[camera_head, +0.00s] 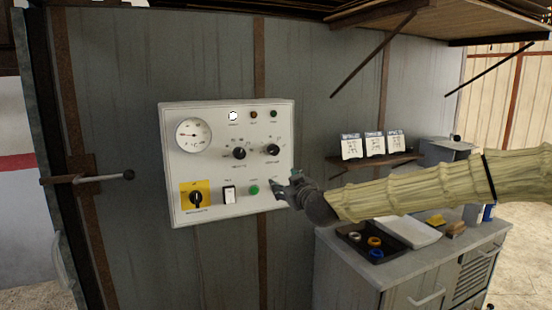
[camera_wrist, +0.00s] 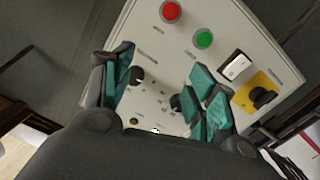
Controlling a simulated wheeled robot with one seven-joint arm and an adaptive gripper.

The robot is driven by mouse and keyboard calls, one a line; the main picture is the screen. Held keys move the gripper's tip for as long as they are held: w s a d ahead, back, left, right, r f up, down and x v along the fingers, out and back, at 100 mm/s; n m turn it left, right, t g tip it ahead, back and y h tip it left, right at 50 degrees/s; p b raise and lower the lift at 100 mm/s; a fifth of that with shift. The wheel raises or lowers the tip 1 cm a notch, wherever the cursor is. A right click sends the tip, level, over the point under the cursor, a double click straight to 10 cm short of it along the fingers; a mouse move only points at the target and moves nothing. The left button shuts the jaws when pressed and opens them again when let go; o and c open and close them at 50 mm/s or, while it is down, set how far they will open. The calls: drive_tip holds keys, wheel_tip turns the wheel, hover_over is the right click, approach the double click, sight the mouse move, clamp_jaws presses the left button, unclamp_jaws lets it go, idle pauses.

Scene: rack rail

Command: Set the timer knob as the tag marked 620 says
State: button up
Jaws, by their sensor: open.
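A white control panel (camera_head: 215,205) hangs on the grey wall. It carries a left black knob (camera_head: 240,153) and a right black knob (camera_head: 273,150); their labels are too small to read, so I cannot tell which is the timer. Three white tags (camera_head: 374,144) stand on a small shelf; their numbers are unreadable. My gripper (camera_head: 287,189) is in front of the panel's lower right corner, hiding part of it. In the wrist view my gripper (camera_wrist: 163,86) is open, with teal fingertips apart and nothing held. The right knob (camera_wrist: 136,75) and left knob (camera_wrist: 178,102) appear between or beside the fingers.
The panel also has a gauge (camera_head: 194,134), a yellow-backed switch (camera_head: 196,199), a white rocker (camera_head: 229,195), a green button (camera_head: 254,190) and a red button (camera_wrist: 171,11). A cabinet (camera_head: 345,262) with a dark tray of rings stands at lower right. A lever (camera_head: 100,178) projects at left.

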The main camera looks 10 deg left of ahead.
drive_tip(key=t, duration=0.1)
approach(275, 152)
drive_tip(key=shift+p+x, duration=2.05)
drive_tip(key=shift+x, duration=2.35)
drive_tip(key=c, duration=1)
